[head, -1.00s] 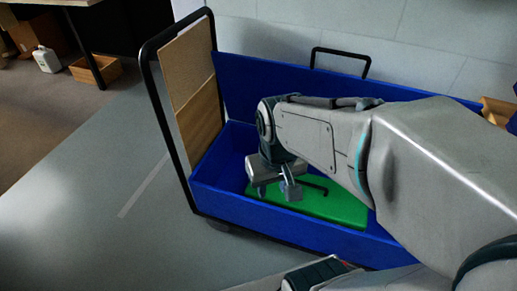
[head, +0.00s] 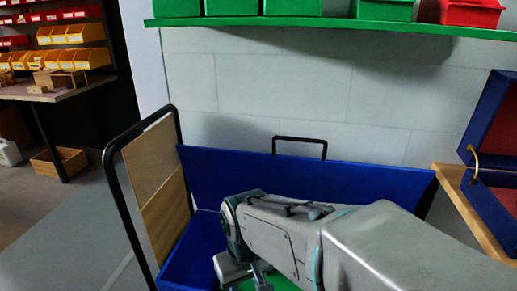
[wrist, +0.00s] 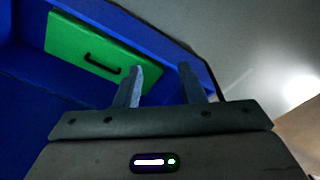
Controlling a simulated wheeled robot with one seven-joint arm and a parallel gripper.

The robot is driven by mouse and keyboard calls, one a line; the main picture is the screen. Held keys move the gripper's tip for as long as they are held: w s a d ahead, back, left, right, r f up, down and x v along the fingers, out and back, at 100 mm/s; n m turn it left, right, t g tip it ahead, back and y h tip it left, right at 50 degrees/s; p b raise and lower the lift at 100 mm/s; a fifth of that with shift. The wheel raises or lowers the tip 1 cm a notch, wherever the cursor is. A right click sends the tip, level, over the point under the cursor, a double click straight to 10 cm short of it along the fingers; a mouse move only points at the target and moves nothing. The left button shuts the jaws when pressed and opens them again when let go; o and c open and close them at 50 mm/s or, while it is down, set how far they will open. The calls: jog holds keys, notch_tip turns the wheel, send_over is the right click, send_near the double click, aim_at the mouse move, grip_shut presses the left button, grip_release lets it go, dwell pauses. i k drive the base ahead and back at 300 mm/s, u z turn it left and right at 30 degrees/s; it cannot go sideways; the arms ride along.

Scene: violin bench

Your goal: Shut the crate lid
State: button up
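A blue crate (head: 178,270) stands on a trolley below the wall. Its blue lid (head: 290,172) stands up open along the back, with a black bar handle (head: 300,140) at its top edge. My gripper (head: 252,284) is low inside the crate, in front of the lid and not touching its handle. In the wrist view my gripper (wrist: 158,80) has its two fingers apart with nothing between them. A green case (wrist: 85,47) with a black handle lies in the crate. In the head view my arm and the picture's bottom edge hide most of it.
A black-framed trolley end with a wooden panel (head: 160,185) rises left of the crate. A green shelf (head: 330,30) with bins hangs above. At right, an open blue box with red lining (head: 492,125) stands on a wooden bench (head: 462,200).

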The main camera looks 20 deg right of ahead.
aim_at(212, 176)
jog(key=k, duration=1)
jog(key=u, duration=1.05)
jog(key=i, duration=1.1)
jog(key=z, duration=1.95)
jog(key=i, duration=0.5)
jog(key=u, duration=0.05)
